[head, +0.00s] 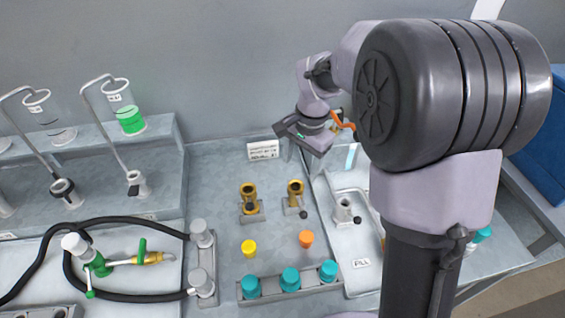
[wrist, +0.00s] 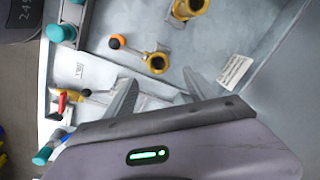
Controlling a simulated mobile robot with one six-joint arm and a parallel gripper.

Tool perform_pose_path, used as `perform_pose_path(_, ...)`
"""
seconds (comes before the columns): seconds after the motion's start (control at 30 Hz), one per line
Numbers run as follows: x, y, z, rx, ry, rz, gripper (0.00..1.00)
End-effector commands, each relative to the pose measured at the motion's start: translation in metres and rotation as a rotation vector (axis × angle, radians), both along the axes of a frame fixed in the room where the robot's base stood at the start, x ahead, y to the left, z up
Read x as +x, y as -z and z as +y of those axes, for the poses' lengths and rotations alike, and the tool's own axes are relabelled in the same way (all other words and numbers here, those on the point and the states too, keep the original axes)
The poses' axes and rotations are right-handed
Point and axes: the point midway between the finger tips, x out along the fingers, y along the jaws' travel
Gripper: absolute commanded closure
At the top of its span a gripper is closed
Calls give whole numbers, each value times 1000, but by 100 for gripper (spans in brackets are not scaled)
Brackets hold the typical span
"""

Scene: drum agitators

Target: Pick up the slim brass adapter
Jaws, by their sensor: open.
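Two brass adapters stand upright on small grey holders on the bench. The slimmer-looking one (head: 295,188) is on the right in the head view; it also shows in the wrist view, nearer the jaws (wrist: 155,63). The wider one (head: 249,193) stands to its left and is cut by the top edge of the wrist view (wrist: 190,7). My gripper (head: 305,136) is above the back of the bench, behind the adapters in the head view. In the wrist view its two fingers (wrist: 160,92) are apart, with nothing between them. The slim adapter appears just beyond the fingertips.
A yellow plug (head: 249,248) and an orange plug (head: 306,238) stand in front of the adapters. Several teal caps (head: 290,278) sit in a front rack. A labelled tray (head: 361,263) lies right, partly hidden by my arm. A card (head: 263,150) stands behind.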

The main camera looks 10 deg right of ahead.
Motion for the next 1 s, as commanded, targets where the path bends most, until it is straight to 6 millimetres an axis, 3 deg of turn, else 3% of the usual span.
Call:
perform_pose_path(0.03, 0, 22, 1, 1, -1, 5, 36)
perform_pose_path(0.1, 2, 45, 3, 0, -2, 4, 36)
perform_pose_path(0.3, 7, 93, 6, 1, -2, 2, 36)
perform_pose_path(0.53, 9, 114, 7, 1, -2, 1, 36)
perform_pose_path(0.73, 14, 153, 6, 1, -3, 2, 36)
perform_pose_path(0.93, 15, 152, 6, 0, -4, -1, 36)
perform_pose_path(1.0, 15, 152, 6, 0, -3, -1, 48)
